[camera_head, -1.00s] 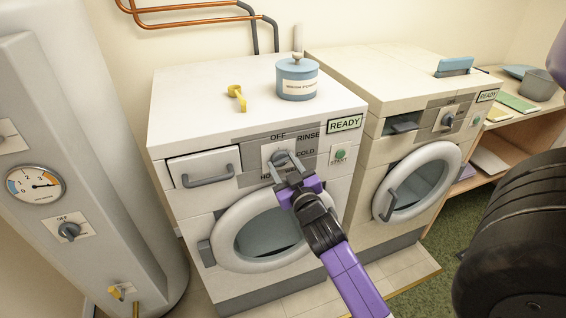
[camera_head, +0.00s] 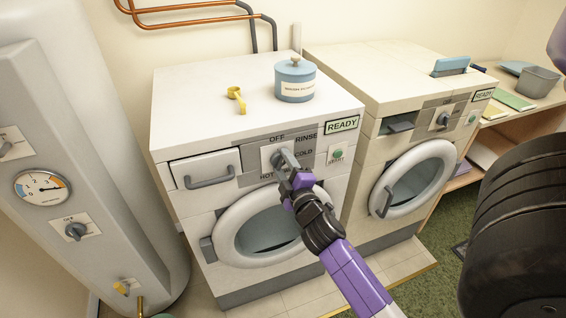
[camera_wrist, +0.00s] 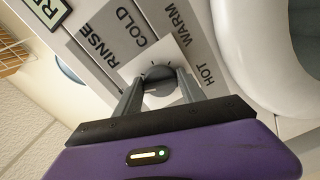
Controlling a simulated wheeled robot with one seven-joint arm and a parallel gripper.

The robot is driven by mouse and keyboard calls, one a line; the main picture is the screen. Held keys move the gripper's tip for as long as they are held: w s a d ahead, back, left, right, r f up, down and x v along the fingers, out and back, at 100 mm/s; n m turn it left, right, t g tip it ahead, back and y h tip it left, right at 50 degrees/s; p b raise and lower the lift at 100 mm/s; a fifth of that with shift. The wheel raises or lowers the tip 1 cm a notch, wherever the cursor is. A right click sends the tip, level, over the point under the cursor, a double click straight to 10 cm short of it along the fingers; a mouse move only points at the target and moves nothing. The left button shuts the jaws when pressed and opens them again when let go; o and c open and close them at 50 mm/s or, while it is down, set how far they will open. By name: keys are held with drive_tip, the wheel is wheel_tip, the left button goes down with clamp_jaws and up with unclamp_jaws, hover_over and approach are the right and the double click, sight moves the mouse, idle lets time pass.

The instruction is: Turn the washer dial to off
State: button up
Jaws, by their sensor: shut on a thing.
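The washer (camera_head: 235,115) is the white front-loader on the left, with a round door and a drawer. Its dial (camera_wrist: 158,74) is a grey knob on a pale plate, among the words RINSE, COLD, WARM and HOT in the wrist view. OFF shows above it in the head view. My gripper (camera_wrist: 160,92) is shut on the dial, one finger on each side. In the head view my gripper (camera_head: 285,162) covers most of the dial. I cannot tell for sure which word the dial points at.
A second machine (camera_head: 400,80) with its own dial stands to the right. A blue lidded tub (camera_head: 296,84) and a yellow item (camera_head: 238,99) sit on the washer top. A grey tank (camera_head: 110,130) with a gauge stands at the left. The start button (camera_head: 338,155) is close by the dial.

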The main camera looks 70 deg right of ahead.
drive_tip(key=shift+n+p, duration=0.5)
drive_tip(key=shift+n, duration=1.5)
drive_tip(key=o, duration=1.3)
drive_tip(key=shift+b+v, duration=1.6)
drive_tip(key=shift+v, duration=2.35)
